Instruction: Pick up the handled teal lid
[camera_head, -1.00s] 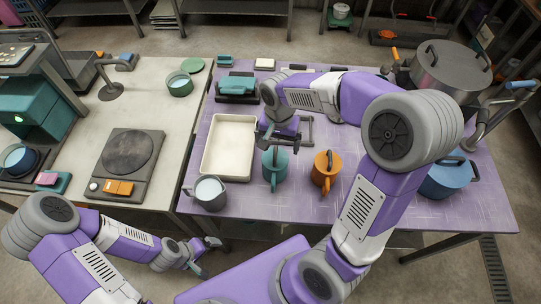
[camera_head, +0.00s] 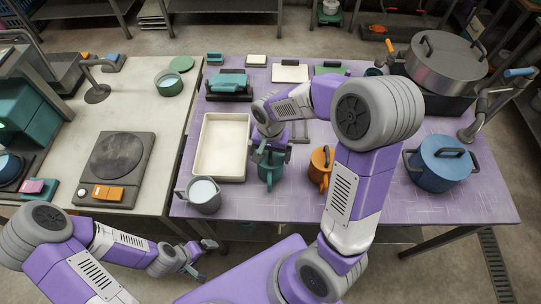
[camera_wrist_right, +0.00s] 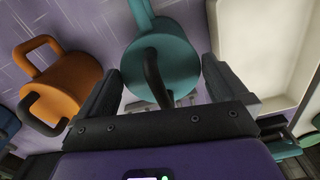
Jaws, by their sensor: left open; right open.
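A teal jug (camera_head: 270,174) stands on the purple table, its top partly hidden by my right gripper (camera_head: 268,150). In the right wrist view the round teal lid (camera_wrist_right: 176,66) shows on it, with a dark arched handle (camera_wrist_right: 154,80) on top. My right gripper (camera_wrist_right: 160,70) is open, and its two fingers lie on either side of the handle in that view, with gaps visible on both sides. Whether the fingertips are level with the handle I cannot tell. My left gripper (camera_head: 205,260) is open and empty, low in front of the tables, away from the jug.
An orange jug (camera_head: 321,168) stands close right of the teal one. A cream tray (camera_head: 197,147) lies to the left, with a grey pot of white liquid (camera_head: 204,195) in front of it. A blue pot (camera_head: 438,170) stands right. The table's front right is clear.

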